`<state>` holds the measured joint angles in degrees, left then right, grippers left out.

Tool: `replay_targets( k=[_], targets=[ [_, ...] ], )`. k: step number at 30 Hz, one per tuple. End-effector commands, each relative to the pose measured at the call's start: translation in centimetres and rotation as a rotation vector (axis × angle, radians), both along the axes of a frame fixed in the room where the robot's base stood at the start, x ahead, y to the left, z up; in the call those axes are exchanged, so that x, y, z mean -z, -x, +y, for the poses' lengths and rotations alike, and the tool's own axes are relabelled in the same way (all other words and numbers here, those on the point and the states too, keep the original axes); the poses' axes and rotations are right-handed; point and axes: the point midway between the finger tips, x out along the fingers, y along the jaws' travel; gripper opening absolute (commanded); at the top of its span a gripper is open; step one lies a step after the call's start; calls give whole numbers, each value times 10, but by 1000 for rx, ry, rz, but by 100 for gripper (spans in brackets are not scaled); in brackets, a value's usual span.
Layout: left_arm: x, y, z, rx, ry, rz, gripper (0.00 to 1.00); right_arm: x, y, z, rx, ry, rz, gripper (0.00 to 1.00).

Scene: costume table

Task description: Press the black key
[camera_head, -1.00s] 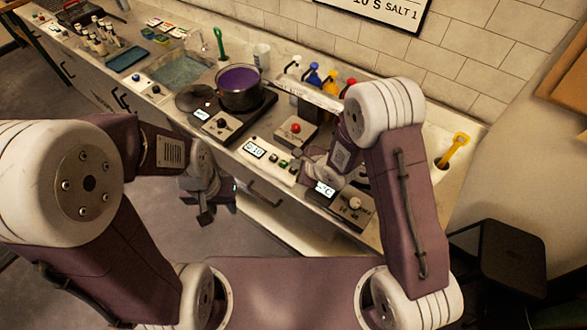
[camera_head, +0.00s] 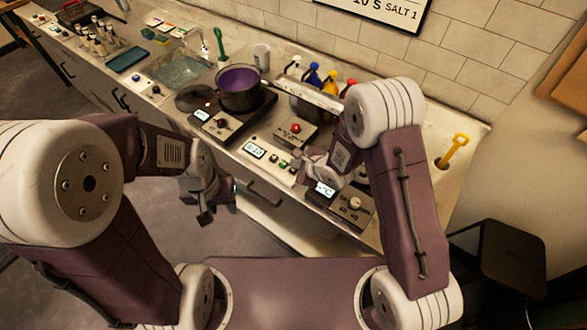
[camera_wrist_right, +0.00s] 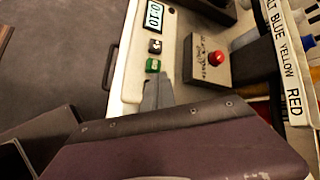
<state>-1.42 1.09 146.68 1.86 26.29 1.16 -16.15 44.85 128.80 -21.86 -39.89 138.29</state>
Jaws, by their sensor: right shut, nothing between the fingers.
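The black key (camera_wrist_right: 155,46) sits on a pale timer panel (camera_wrist_right: 125,80), between a lit display (camera_wrist_right: 155,17) and a green key (camera_wrist_right: 153,65). In the head view the black key (camera_head: 273,158) is just right of the display (camera_head: 254,150). My right gripper (camera_wrist_right: 158,88) is shut and empty. Its fingertips are just short of the green key in the wrist view, with the black key beyond it; I cannot tell their height over the panel. My left gripper (camera_head: 207,212) hangs in front of the counter, away from the panel; its jaws are unclear.
A red button box (camera_wrist_right: 213,60) stands beside the panel. A purple-filled pot (camera_head: 240,88) on a hob (camera_head: 220,127), a labelled bottle rack (camera_head: 308,95) and a dial unit (camera_head: 350,207) crowd the counter. The floor in front is clear.

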Motion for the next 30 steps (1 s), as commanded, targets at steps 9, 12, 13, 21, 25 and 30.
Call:
replay_targets(
  k=[9, 12, 13, 21, 25, 30],
  targets=[
    [0, 0, 0, 0, 0, 0, 36, 0, 0, 0, 0, 0, 0, 0],
    [0, 0, 0, 0, 0, 0, 36, 1, 0, 0, 0, 0, 0, 0],
    [1, 0, 0, 0, 0, 0, 36, 1, 0, 0, 0, 0, 0, 0],
    [3, 0, 0, 0, 0, 0, 36, 9, 0, 0, 0, 0, 0, 0],
    [3, 0, 0, 0, 0, 0, 36, 8, 0, 0, 0, 0, 0, 0],
    [3, 0, 0, 0, 0, 0, 36, 9, 0, 0, 0, 0, 0, 0]
  ],
)
